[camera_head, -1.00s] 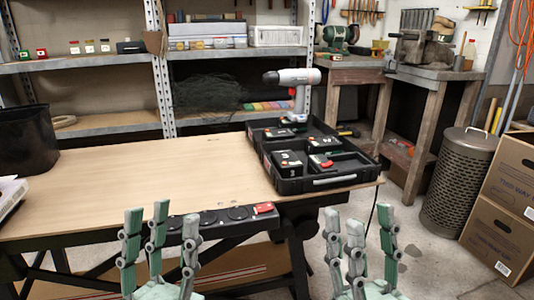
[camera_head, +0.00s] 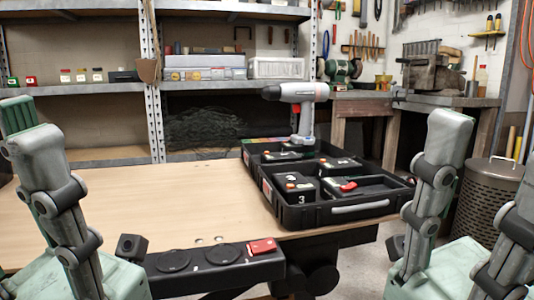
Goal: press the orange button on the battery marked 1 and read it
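A black case (camera_head: 340,212) lies open at the right end of the workbench, with several dark battery packs in its compartments. The front left battery (camera_head: 297,189) is marked 3 and has small orange and red parts on top. Another battery (camera_head: 340,164) sits behind it to the right, and a third (camera_head: 283,155) sits at the back left, below the drill. I cannot read a 1 on any of them. My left gripper (camera_head: 28,125) is open and empty at the left edge.
A grey drill (camera_head: 297,98) stands upright at the case's back. A black strip (camera_head: 210,265) with round pads and a red block (camera_head: 262,246) runs along the bench's front edge. The wooden bench top (camera_head: 170,195) is clear left of the case. A mesh bin (camera_head: 485,190) stands at right.

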